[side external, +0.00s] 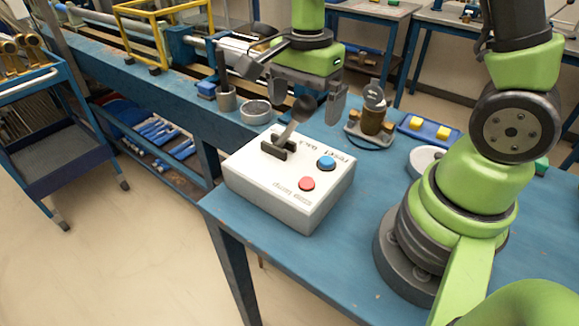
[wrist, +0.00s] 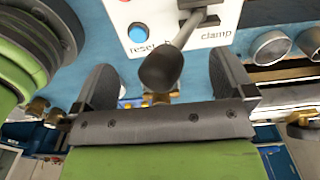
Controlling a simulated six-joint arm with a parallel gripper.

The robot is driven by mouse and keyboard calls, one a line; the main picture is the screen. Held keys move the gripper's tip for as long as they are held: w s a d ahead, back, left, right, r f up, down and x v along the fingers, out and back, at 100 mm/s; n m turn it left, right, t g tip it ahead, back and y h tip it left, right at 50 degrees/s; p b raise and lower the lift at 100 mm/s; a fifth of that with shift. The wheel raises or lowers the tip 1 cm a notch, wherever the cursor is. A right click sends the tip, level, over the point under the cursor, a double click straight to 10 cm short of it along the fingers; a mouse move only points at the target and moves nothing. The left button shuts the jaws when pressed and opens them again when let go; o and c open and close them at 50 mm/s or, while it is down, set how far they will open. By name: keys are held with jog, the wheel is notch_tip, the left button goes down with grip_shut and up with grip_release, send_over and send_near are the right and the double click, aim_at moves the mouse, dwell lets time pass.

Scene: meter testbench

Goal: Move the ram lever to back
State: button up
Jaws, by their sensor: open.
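The ram lever (side external: 291,124) is a grey rod with a black knob, rising from a black slot on the white control box (side external: 262,187). In the side view it leans up and to the right. In the wrist view the lever's knob (wrist: 160,68) hangs between the two fingers, covering part of the lettering beside "reset"; "clamp" is readable. My gripper (side external: 306,98) is open above the box, with its fingers on either side of the knob. In the wrist view my gripper (wrist: 165,82) shows a gap on each side of the knob; contact is not visible.
The box carries a blue button (side external: 326,163) and a red button (side external: 306,183). The blue table's (side external: 345,235) front is clear.

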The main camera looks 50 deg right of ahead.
jog(key=shift+w, duration=0.1)
jog(key=shift+r, duration=2.8)
jog(key=shift+r, duration=0.15)
jog(key=s+a+r+n+t+y, duration=0.2)
jog(key=s+r+n+t, duration=0.5)
jog(key=s+n, duration=0.5)
jog(key=shift+a+r+n, duration=0.6)
jog(key=shift+a+n, duration=0.25)
jog(key=shift+n, duration=0.15)
jog(key=shift+c, duration=0.2)
